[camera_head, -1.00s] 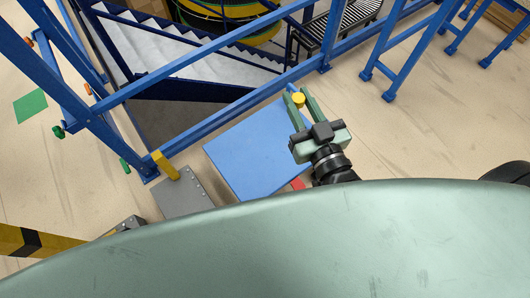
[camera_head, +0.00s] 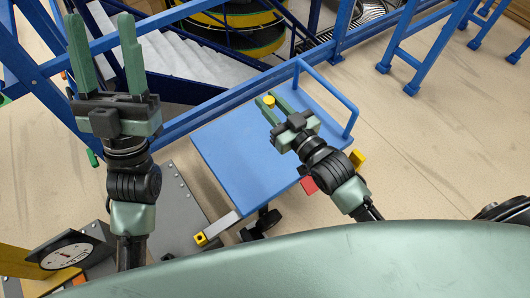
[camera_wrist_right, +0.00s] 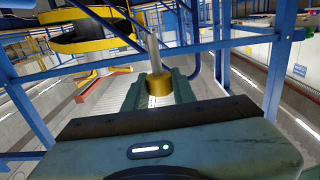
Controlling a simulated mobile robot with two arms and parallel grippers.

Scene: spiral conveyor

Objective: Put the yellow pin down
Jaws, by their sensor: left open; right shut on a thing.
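The yellow pin (camera_head: 269,100) shows as a small yellow disc between the fingertips of my right gripper (camera_head: 271,104). In the right wrist view the pin has a yellow collar (camera_wrist_right: 159,85) between the green fingers and a grey shaft (camera_wrist_right: 153,52) rising from it. My right gripper is shut on it. In the head view the pin appears over the blue cart top (camera_head: 225,150); I cannot tell its height above it. My left gripper (camera_head: 104,42) is open and empty, in front of the blue railing at the left.
The blue cart has a raised blue handle (camera_head: 340,92) on its right side. A blue railing (camera_head: 215,112) runs behind it, with grey stairs (camera_head: 180,60) beyond. A round dial (camera_head: 66,256) is at lower left. The cart top looks clear, and open floor (camera_head: 440,150) lies right.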

